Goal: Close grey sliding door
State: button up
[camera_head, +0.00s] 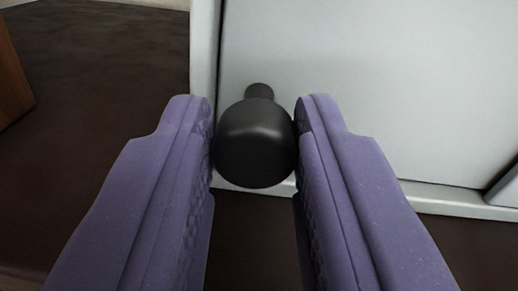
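The grey sliding door (400,90) is a flat, pale grey panel that fills the upper right of the view. A black rounded knob (255,145) on a short stem sticks out from the door near its left edge. My gripper (255,140) has two purple padded fingers, one on each side of the knob. Both fingertips appear to touch the knob's sides, so the gripper looks shut on it. The rest of the door, to the right and above, is out of view.
A light frame edge (204,50) runs upright left of the door, and a pale rail (455,204) runs below it. Dark brown floor (100,60) lies open to the left. A brown wooden object (12,80) stands at the far left edge.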

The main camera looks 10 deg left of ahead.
jog(key=o, duration=0.3)
jog(key=shift+a, duration=0.2)
jog(key=shift+o, duration=0.2)
jog(key=shift+s+a, duration=0.15)
jog(key=shift+d, duration=0.25)
jog(key=b+v, duration=0.3)
jog(key=v, duration=0.4)
jog(key=shift+s, duration=0.3)
